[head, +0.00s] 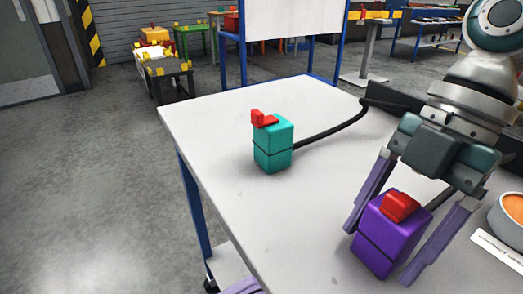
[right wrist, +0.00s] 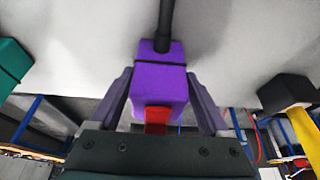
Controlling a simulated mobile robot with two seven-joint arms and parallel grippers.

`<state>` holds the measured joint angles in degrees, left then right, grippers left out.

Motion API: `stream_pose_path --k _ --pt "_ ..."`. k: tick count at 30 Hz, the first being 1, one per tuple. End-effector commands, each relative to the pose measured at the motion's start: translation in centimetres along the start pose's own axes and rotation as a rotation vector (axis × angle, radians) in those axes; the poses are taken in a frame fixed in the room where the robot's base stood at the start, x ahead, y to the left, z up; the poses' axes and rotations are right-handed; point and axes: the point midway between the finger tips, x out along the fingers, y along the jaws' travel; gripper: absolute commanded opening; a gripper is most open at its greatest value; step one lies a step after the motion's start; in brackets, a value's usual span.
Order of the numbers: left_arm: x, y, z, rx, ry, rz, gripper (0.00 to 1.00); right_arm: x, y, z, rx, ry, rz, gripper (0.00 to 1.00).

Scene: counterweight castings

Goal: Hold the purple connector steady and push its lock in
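The purple connector (head: 378,247) stands on the pale table at the right of the head view, with a red lock (head: 401,206) on its top. It also shows in the right wrist view (right wrist: 158,88), with its red lock (right wrist: 157,121) towards my palm. My right gripper (head: 378,258) has one finger on each side of the connector, close to its walls. Whether both fingers press on it, I cannot tell. At the bottom edge of the head view a lavender piece, apparently a fingertip of my left gripper (head: 241,286), shows near the table edge. The rest is out of frame.
A teal connector (head: 273,146) with a red lock (head: 262,119) stands left on the table (head: 215,125), its black cable (head: 335,131) running right. A bowl with orange contents (head: 509,216) and a label strip (head: 497,250) lie at the right edge. The table's left front is clear.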

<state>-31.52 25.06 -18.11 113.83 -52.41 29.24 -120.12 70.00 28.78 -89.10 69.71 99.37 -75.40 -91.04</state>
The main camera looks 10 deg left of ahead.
Motion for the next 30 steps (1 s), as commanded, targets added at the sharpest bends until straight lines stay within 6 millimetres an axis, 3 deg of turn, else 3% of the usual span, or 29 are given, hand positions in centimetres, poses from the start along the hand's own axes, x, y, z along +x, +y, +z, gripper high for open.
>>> stream_pose_path --k 4,14,30 --pt "0.0 0.0 0.0 0.0 0.0 0.0 0.0 -0.1 0.1 -0.1 -0.002 0.002 0.002 0.97" --pt "0.0 0.0 0.0 0.0 0.0 0.0 0.0 -0.7 0.2 -0.1 -0.002 0.003 0.005 0.97" --pt "0.0 0.0 0.0 0.0 0.0 0.0 0.0 -10.9 0.1 -0.1 0.0 0.001 0.005 0.97"
